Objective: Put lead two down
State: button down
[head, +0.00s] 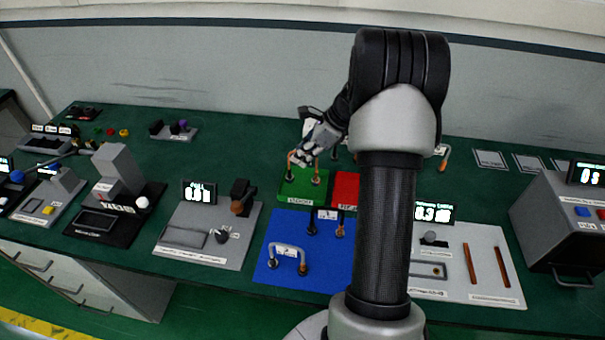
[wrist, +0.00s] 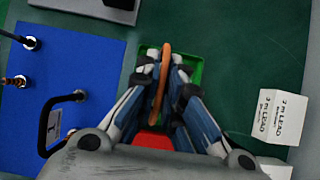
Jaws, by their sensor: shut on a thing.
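My gripper (head: 308,156) is over the green pad (head: 303,190) in the head view. In the wrist view my gripper (wrist: 164,62) is shut on a thin orange-brown lead (wrist: 165,75), which runs between the fingers over the green pad (wrist: 197,70). In the head view, orange lead parts (head: 291,160) show beside the fingers, with dark ends at the pad. I cannot tell whether the held lead touches the pad. A white block marked "2 m LEAD" (wrist: 280,117) stands to the right in the wrist view. The fingers hide part of the lead.
A red pad (head: 345,184) lies right of the green one, partly behind my arm. A blue board (head: 300,240) with looped leads and tags is in front. Grey instruments (head: 205,235) stand left, and another boxed instrument (head: 560,220) stands right.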

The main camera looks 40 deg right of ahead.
aim_at(289, 178)
notch_tip(289, 178, down, 6)
jog(key=shift+r+b, duration=0.15)
jog(key=shift+b, duration=0.8)
jog(key=shift+f, duration=0.2)
jog(key=c, duration=1.7)
grip_release()
